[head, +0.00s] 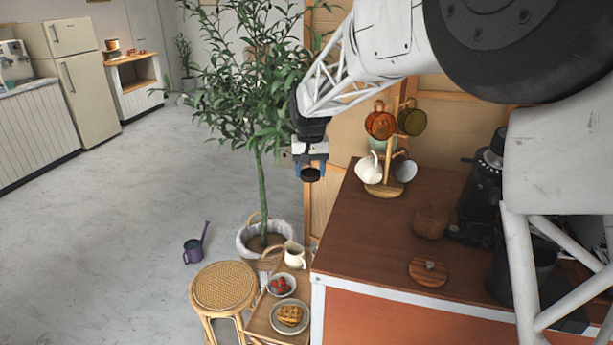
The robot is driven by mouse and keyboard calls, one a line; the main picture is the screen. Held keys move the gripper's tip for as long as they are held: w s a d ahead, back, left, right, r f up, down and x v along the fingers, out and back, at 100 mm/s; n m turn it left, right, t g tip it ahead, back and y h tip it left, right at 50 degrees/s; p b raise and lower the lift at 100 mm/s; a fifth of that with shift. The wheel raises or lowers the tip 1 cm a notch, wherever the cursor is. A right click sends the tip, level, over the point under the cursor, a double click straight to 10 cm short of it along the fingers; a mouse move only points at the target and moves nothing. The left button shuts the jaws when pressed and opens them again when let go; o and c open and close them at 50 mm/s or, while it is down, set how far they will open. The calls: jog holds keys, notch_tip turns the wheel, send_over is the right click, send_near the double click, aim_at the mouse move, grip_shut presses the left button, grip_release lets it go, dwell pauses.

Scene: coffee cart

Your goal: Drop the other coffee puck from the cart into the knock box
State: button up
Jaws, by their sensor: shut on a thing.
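My gripper (311,165) hangs at the upper middle of the head view, left of the cart (350,275) and in front of a tan wooden panel. Its blue fingers are shut on a small dark round thing, the coffee puck (310,174). A dark bin (527,268) on the right of the cart may be the knock box; my arm partly hides it. My gripper is far to the left of this bin. No other puck can be made out on the cart top.
A mug tree (384,188) with several mugs stands at the cart's back left. A woven pot (431,222), a wooden disc with a knob (429,271) and a black machine (482,195) are on the cart. A leafy plant (250,80) stands close left of my gripper.

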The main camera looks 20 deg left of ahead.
jog(key=s+d+r+m, duration=0.15)
jog(key=d+m, duration=0.35)
jog(key=d, duration=1.6)
jog(key=s+d+r+m, duration=0.1)
jog(key=d+r+m, duration=0.35)
jog(key=d, duration=1.65)
jog(key=s+d+m, duration=0.3)
jog(key=s+d, duration=0.1)
jog(key=d, duration=0.3)
jog(key=s+d+f+m, duration=0.1)
jog(key=s+d+m, duration=0.2)
jog(key=s+d, duration=0.2)
jog(key=shift+s+d+f, duration=0.25)
jog(key=shift+d, duration=1.25)
jog(key=shift+f, duration=0.1)
jog(key=shift+f, duration=2.9)
